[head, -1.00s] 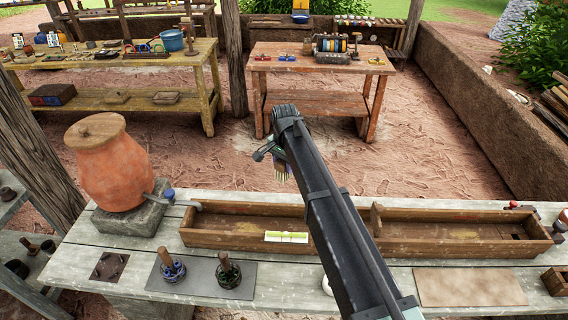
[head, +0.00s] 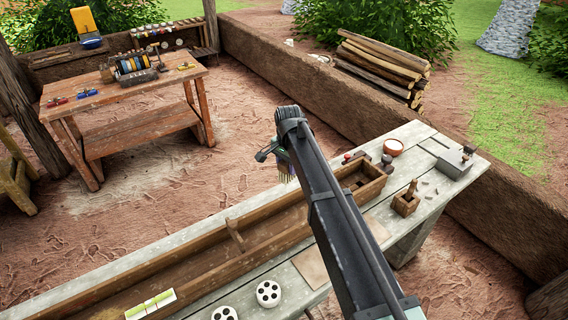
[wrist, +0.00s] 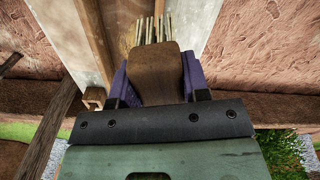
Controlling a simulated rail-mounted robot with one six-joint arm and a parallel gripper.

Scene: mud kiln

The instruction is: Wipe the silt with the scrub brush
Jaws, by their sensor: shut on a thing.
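My gripper (head: 281,160) is shut on the scrub brush (head: 285,178), held in the air above and behind the long wooden trough (head: 200,268). In the wrist view the brush's brown wooden block (wrist: 155,75) sits between my purple fingers, with pale bristles pointing away. The trough lies on the grey plank bench and has a low divider (head: 235,235) across it. I cannot make out the silt clearly in either view. My arm hides part of the trough's right half.
White discs with holes (head: 268,293) stand on the bench front.

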